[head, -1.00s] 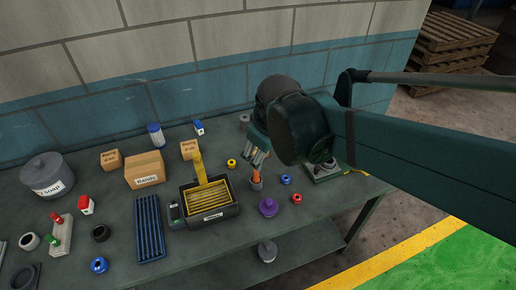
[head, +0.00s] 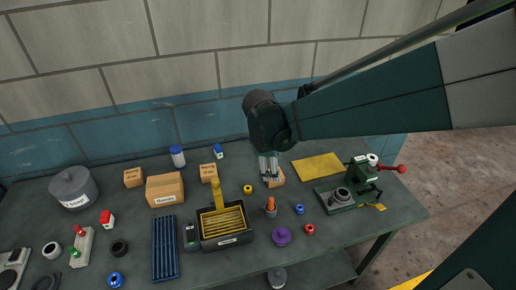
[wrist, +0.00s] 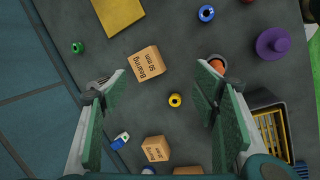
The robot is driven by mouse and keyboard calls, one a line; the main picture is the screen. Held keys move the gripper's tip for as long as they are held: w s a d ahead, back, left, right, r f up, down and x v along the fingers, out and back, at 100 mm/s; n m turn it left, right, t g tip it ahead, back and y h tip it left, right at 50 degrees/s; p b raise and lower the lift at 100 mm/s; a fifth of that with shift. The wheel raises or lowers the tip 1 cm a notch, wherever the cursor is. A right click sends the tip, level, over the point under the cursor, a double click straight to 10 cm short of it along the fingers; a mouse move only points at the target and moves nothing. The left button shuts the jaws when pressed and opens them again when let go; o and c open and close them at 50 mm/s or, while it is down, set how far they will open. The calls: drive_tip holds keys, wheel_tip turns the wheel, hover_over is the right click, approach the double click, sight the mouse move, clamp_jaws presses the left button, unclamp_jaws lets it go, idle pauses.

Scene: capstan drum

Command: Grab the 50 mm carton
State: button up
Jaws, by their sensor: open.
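The 50 mm carton, a small tan box printed "Bearing 50 mm" (wrist: 146,64), stands on the bench in the wrist view, above and between my spread fingers. In the head view the carton (head: 280,179) is partly hidden behind my fingers. My gripper (head: 269,168) hangs pointing down over that spot, open and empty. In the wrist view the gripper (wrist: 161,82) has its green-padded fingers wide apart, with bare bench and a yellow ring (wrist: 175,100) between them. The carton appears apart from both fingers.
A similar small carton (head: 208,173) stands to the left, near a larger Bands box (head: 165,190). A cup with an orange-handled tool (head: 270,207) and a purple knob (head: 281,236) are in front. A yellow mat (head: 318,167) and green press (head: 350,187) stand right.

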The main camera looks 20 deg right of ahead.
sight(270, 185)
drive_tip(key=w+f+n+g+p, duration=0.1)
drive_tip(key=w+f+n, duration=0.1)
drive_tip(key=w+f, duration=0.1)
drive_tip(key=w+f+n+h+p, duration=0.1)
drive_tip(key=w+f+n+p, duration=0.1)
drive_tip(key=w+f, duration=0.1)
drive_tip(key=shift+w+d+n+g, duration=0.15)
drive_tip(key=shift+w+n+g, duration=0.05)
drive_tip(key=shift+n+g, duration=0.2)
drive_tip(key=shift+w+f+n+h+p, duration=0.3)
drive_tip(key=shift+w+f+n+p, duration=0.1)
drive_tip(key=shift+f, duration=0.4)
drive_tip(key=shift+x, duration=1.3)
drive_tip(key=shift+b+x, duration=0.45)
drive_tip(key=shift+x, duration=2.15)
drive_tip(key=shift+s+d, duration=0.1)
drive_tip(key=c, duration=1.1)
